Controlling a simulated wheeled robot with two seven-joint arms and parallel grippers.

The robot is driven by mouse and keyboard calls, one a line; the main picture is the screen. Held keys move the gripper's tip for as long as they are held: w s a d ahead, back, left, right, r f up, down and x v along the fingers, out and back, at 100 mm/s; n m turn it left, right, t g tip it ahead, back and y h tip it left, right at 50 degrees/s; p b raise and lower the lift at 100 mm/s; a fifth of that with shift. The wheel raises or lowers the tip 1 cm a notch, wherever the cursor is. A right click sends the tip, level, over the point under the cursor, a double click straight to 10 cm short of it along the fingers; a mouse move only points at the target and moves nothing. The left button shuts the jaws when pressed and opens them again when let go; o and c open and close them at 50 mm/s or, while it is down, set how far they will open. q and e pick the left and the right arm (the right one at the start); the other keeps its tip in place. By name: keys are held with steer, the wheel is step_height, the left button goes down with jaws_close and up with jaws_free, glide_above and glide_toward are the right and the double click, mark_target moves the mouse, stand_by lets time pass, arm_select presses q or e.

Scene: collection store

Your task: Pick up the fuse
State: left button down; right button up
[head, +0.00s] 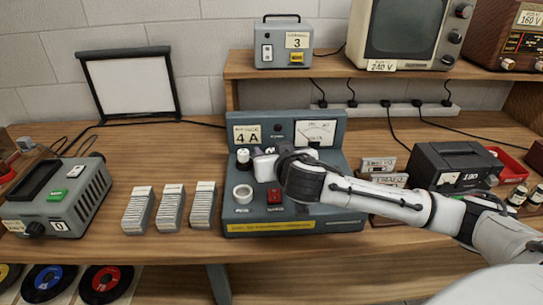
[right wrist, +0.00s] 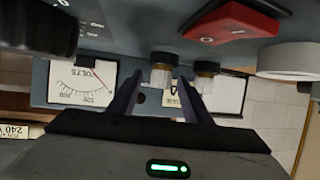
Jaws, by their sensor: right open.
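The blue-grey bench unit (head: 300,226), labelled 4 A, stands mid-table. Two small glassy cylinders with metal ends sit in dark sockets on its top. In the upside-down right wrist view, one fuse-like cylinder (right wrist: 161,76) appears between the fingertips of my open right gripper (right wrist: 160,78); contact cannot be told. The other (right wrist: 204,77) is just right of the fingers, and it shows in the head view (head: 243,155). In the head view my right gripper (head: 260,157) reaches over the unit from the right and hides part of its top. My left gripper is out of view.
A red switch (right wrist: 234,23) and white ring (right wrist: 290,60) are close to the right gripper. The meter panel (head: 316,133) rises behind it. Several slide stacks (head: 171,208) and a grey box (head: 62,205) stand left; a dark meter box (head: 455,165) stands right.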

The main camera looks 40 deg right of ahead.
steer(key=c, duration=1.1)
steer(key=shift+c, duration=0.2)
steer(key=shift+r, duration=0.15)
